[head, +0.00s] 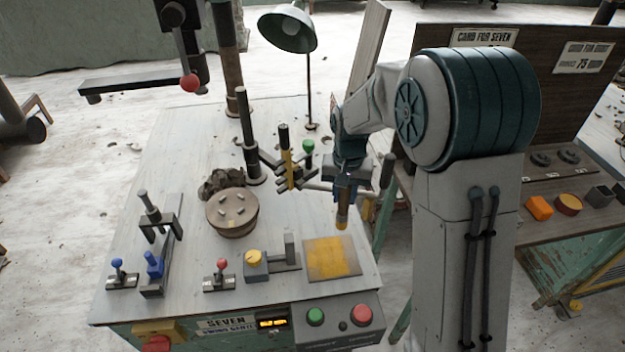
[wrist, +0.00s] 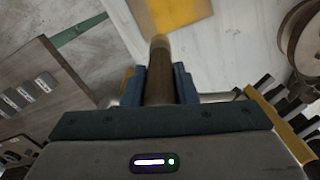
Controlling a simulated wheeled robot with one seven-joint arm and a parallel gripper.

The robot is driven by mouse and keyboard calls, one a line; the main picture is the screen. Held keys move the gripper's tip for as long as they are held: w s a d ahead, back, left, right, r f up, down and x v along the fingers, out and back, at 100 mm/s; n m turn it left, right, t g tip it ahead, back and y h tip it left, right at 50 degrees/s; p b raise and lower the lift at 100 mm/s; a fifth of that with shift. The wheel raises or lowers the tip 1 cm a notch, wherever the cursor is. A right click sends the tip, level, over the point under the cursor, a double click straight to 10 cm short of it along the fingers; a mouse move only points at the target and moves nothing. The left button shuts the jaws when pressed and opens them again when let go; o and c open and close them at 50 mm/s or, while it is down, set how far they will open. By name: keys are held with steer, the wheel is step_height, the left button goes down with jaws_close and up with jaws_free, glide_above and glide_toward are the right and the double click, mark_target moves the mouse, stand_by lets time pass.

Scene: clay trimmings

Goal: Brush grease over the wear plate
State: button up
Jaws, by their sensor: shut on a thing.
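The wear plate (head: 331,258) is a flat square at the front right of the bench top. Yellow covers most of its face, with a tan margin; I cannot tell whether the yellow is grease. It also shows in part at the top of the wrist view (wrist: 178,12). My gripper (head: 344,188) is shut on a brush (head: 342,214), held upright with its yellowish tip down, above the plate's far edge. A gap seems to show between tip and plate. In the wrist view the brush (wrist: 158,72) sits between the blue fingers, its far end blurred.
A yellow-knobbed block (head: 256,262) with a bracket stands just left of the plate. A round turntable (head: 232,212), a post with levers (head: 288,165) and a green lamp (head: 288,28) stand farther back. Red and green buttons (head: 338,316) line the front edge.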

steer(key=shift+d+r+p, duration=0.1)
steer(key=shift+r+p, duration=0.95)
steer(key=shift+r, duration=0.95)
steer(key=shift+f, duration=0.1)
